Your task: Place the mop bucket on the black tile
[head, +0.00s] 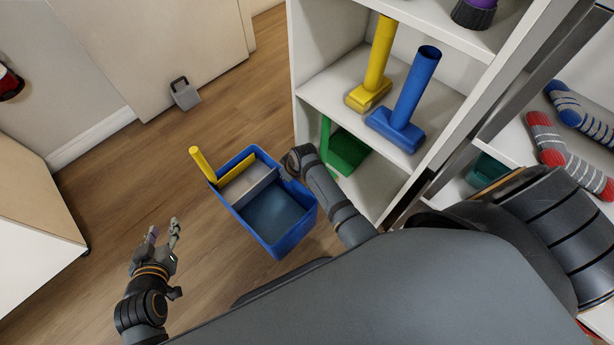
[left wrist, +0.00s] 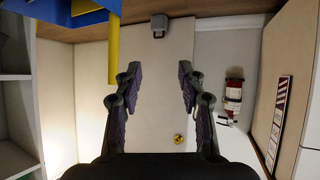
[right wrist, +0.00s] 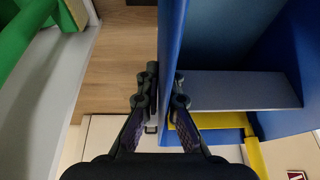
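The blue mop bucket (head: 277,243) has a grey inner divider and a yellow upright handle. It stands over the wooden floor near the shelf; I cannot tell whether it touches the floor. My right gripper (head: 291,163) is at the bucket's right rim. In the right wrist view my right gripper (right wrist: 164,82) has one finger on each side of the bucket's blue wall (right wrist: 172,40) and is shut on it. My left gripper (head: 164,232) is open and empty, left of the bucket. The left wrist view shows its spread fingers (left wrist: 157,75) and the bucket's corner (left wrist: 70,22). No black tile shows.
A white shelf (head: 313,85) at right holds a yellow brush (head: 376,65), a blue brush (head: 408,105) and a green one (head: 346,152). A grey doorstop-like block (head: 185,95) sits by the door. A white cabinet (head: 30,235) stands left. Floor between is clear.

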